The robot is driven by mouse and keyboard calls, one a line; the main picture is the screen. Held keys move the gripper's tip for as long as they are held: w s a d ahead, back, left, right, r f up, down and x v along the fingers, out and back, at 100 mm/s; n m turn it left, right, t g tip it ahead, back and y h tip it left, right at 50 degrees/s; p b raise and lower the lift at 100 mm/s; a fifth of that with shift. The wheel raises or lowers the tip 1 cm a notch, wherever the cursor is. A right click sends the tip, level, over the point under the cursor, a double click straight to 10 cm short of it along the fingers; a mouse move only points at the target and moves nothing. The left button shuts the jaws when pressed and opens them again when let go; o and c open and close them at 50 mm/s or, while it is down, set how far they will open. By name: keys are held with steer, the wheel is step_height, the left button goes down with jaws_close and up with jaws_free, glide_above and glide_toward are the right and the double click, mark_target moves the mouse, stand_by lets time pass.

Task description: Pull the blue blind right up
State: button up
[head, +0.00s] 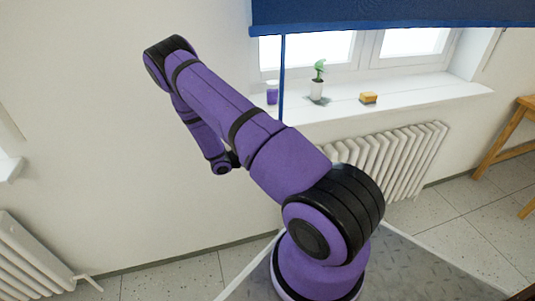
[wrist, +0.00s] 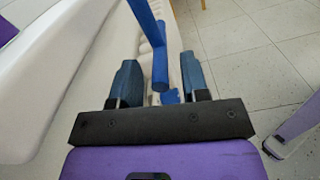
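The blue blind (head: 390,14) hangs at the top of the window in the head view, its lower edge across the upper panes. A thin blue pull rod (head: 282,80) hangs from its left part, its lower end hidden behind my arm. In the wrist view the blue pull (wrist: 142,20) comes down from the top to a thicker blue handle (wrist: 160,70). My gripper (wrist: 160,62) is open, with the handle appearing between its fingers and visible gaps on both sides. I cannot tell whether the handle is fully within the fingers' reach. The head view mostly hides my gripper.
On the white sill (head: 420,92) stand a purple jar (head: 272,93), a potted plant (head: 317,88) and a yellow-brown block (head: 368,98). A white radiator (head: 395,160) is below. A wooden table (head: 505,135) stands at right. Floor (head: 470,225) there is clear.

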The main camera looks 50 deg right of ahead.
steer(key=v, duration=1)
steer(key=shift+w+a, duration=0.25)
steer(key=shift+a, duration=0.05)
steer(key=shift+f, duration=0.1)
